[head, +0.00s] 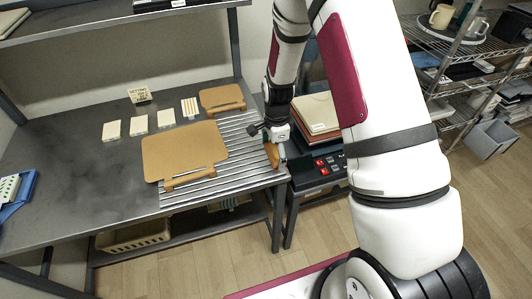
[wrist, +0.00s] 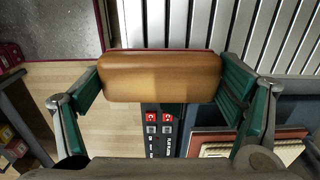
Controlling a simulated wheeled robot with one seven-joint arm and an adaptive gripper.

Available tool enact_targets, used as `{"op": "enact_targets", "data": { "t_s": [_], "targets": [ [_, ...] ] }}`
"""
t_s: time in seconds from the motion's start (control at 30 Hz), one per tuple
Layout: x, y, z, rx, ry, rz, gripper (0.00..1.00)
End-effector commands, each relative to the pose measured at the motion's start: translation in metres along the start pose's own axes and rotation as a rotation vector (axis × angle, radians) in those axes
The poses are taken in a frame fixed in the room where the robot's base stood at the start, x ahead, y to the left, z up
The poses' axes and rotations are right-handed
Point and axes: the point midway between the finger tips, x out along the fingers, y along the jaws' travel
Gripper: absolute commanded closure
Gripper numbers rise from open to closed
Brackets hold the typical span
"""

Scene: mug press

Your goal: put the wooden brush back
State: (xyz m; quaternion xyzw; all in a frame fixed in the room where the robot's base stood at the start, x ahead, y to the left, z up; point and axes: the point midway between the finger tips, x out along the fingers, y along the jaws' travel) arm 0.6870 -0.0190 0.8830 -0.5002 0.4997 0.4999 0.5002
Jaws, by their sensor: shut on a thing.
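The wooden brush (wrist: 160,75) is a smooth brown block with rounded ends. My gripper (wrist: 160,88) is shut on it, with one green-padded finger at each end. In the head view the brush (head: 271,154) shows as a small orange-brown piece beside my gripper (head: 279,152). It is at the right end of the slatted metal strip (head: 190,196), near the table's right edge. In the wrist view the floor and the unit with red buttons show beyond the brush. Its underside is hidden, and I cannot tell whether it touches the slats.
A large tan board (head: 185,148) with a wooden handle lies partly on the slats; a smaller one (head: 222,98) lies behind. Pale blocks (head: 138,125) stand left on the grey table (head: 75,165). A dark unit (head: 322,172) with red buttons and stacked boards (head: 316,113) adjoins the table's right side.

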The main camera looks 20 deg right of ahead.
Motion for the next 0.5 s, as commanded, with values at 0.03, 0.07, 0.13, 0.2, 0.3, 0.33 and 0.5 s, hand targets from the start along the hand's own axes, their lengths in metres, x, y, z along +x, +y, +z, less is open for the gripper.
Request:
{"op": "enact_targets", "data": {
  "t_s": [0.03,0.07,0.13,0.2,0.3,0.33,0.5],
  "targets": [
    [0.002,-0.01,0.006,-0.002,0.0,-0.001,0.44],
    [0.002,-0.015,0.008,-0.002,0.0,-0.001,0.44],
    [0.003,-0.025,0.013,0.0,0.0,0.001,0.44],
    [0.004,-0.032,0.017,-0.001,0.0,0.0,0.44],
    [0.005,-0.036,0.019,0.0,0.0,0.002,0.44],
    [0.006,-0.035,0.019,0.001,0.0,0.003,0.44],
    [0.027,-0.035,0.019,0.001,-0.001,0.004,0.44]
  ]
}}
